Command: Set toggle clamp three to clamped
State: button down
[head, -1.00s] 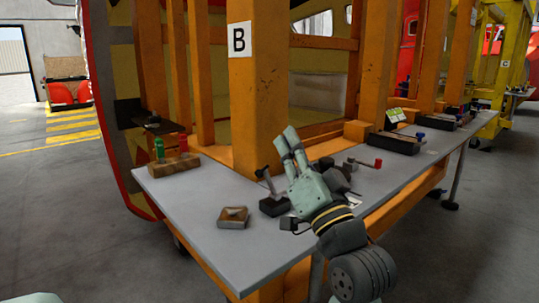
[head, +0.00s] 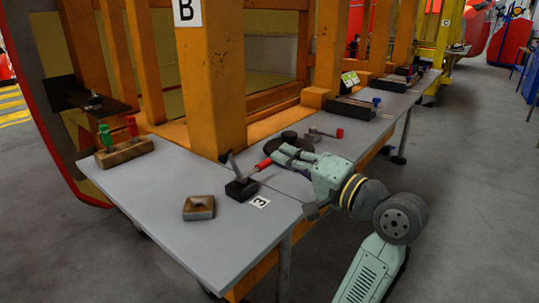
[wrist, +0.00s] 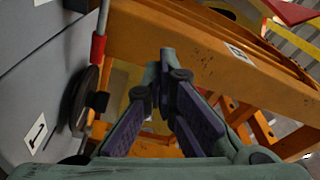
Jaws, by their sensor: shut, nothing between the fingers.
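Toggle clamp three (head: 240,188) stands on the grey bench with a white "3" label (head: 260,202) in front of it. A metal arm rises at its left, and its red-gripped handle (head: 263,164) slants up to the right at a low angle. My gripper (head: 276,154) is just beyond the handle's red end, with its fingers pointing left. I cannot tell whether they touch. In the wrist view my gripper (wrist: 166,62) has its fingertips together and nothing between them. A red grip (wrist: 98,48) on a metal rod shows to their left there.
A second clamp with a red handle (head: 339,133) lies behind my gripper, near a dark disc (head: 289,136). A small wooden block (head: 199,207) and a wooden holder (head: 124,152) with green and red pegs are at left. An orange post (head: 210,90) rises behind clamp three.

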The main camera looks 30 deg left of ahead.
aim_at(231, 161)
jog(key=a+p, duration=0.1)
jog(key=a, duration=0.1)
jog(key=a+p, duration=0.1)
jog(key=a, duration=0.2)
jog(key=s+a, duration=0.1)
jog(key=a, duration=0.2)
jog(key=shift+a+f+p, duration=0.2)
jog(key=shift+f+p, duration=0.15)
jog(key=shift+p, duration=0.05)
jog(key=shift+s+f, duration=0.2)
jog(key=shift+s, duration=0.2)
jog(key=shift+s+n+b, duration=0.45)
jog(key=shift+n+b, duration=0.15)
jog(key=shift+n, duration=0.2)
jog(key=shift+s+a+f+n+g+y+b, duration=0.15)
jog(key=shift+s+n+b, duration=0.3)
jog(key=shift+n+b, duration=0.3)
jog(key=shift+s+d+f+n+g+y+b, duration=0.1)
jog(key=shift+s+n+b, duration=0.45)
jog(key=shift+n, duration=0.35)
jog(key=shift+s+a+f+n+g+y+b, duration=0.15)
jog(key=shift+s+n+b, duration=0.2)
jog(key=shift+n+b, duration=0.45)
jog(key=shift+s+d, duration=0.1)
jog(key=shift+s, duration=0.2)
jog(key=shift+f, duration=0.1)
